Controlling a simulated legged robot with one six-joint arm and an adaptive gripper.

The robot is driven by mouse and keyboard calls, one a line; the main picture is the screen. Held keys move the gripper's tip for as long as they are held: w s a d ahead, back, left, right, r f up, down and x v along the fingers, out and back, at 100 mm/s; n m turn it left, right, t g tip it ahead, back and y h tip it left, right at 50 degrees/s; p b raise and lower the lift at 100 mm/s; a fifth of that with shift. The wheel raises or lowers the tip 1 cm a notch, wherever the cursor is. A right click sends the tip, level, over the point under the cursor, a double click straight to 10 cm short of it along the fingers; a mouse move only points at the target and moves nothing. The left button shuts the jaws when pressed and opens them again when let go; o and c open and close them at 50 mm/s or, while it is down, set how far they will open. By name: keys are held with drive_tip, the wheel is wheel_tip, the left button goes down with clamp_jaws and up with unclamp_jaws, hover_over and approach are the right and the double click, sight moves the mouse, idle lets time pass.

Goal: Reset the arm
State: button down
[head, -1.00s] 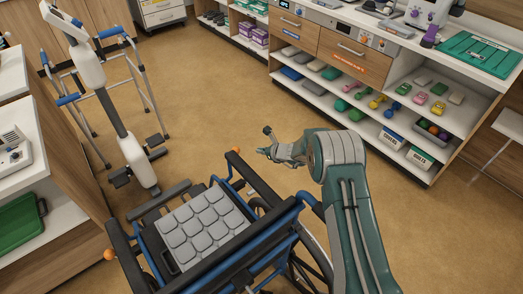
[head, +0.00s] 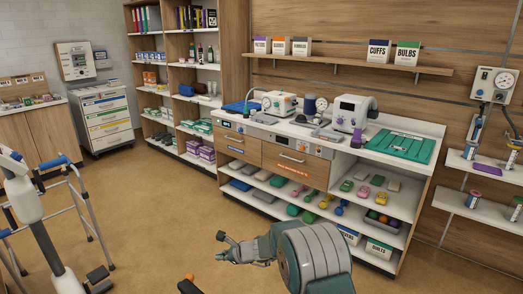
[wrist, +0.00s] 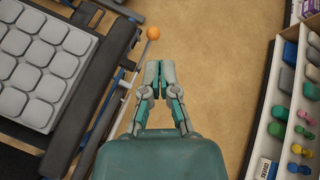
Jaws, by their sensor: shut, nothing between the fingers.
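My gripper (head: 229,247) is at the bottom centre of the head view, held out over the bare floor in front of the counter unit. In the wrist view my gripper (wrist: 157,66) has its fingertips together with nothing between them, above the tan floor. It is apart from the wheelchair, whose grey cushion (wrist: 38,62) lies to its left in the wrist view. An orange ball-shaped knob (wrist: 153,33) shows just beyond the fingertips, lower down.
The counter unit (head: 290,160) with open shelves of colourful small items stands ahead. A walker (head: 70,205) is at the left. A drawer cart (head: 103,118) stands at the back left. Open floor (head: 160,210) lies between the walker and the counter.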

drive_tip(key=s+d+r+n+h, duration=0.1)
drive_tip(key=s+d+r+n, duration=0.3)
drive_tip(key=r, duration=0.3)
drive_tip(key=s+d+r+n+g+h, duration=0.1)
drive_tip(key=s+d+r+n, duration=0.25)
drive_tip(key=s+r, duration=0.3)
drive_tip(key=s+d+r+n+h, duration=0.1)
drive_tip(key=s+d+r+n, duration=0.3)
drive_tip(key=r, duration=0.3)
drive_tip(key=s+d+r+n+t+h, duration=0.1)
drive_tip(key=s+d+r+n+h, duration=0.1)
drive_tip(key=s+d, duration=0.7)
drive_tip(key=s+d+r+n+h, duration=0.2)
drive_tip(key=s+d+n+h, duration=0.3)
drive_tip(key=s+d, duration=0.4)
drive_tip(key=s, duration=0.6)
drive_tip(key=shift+s+t, duration=0.4)
drive_tip(key=shift+r+n, duration=0.1)
drive_tip(key=shift+n, duration=0.15)
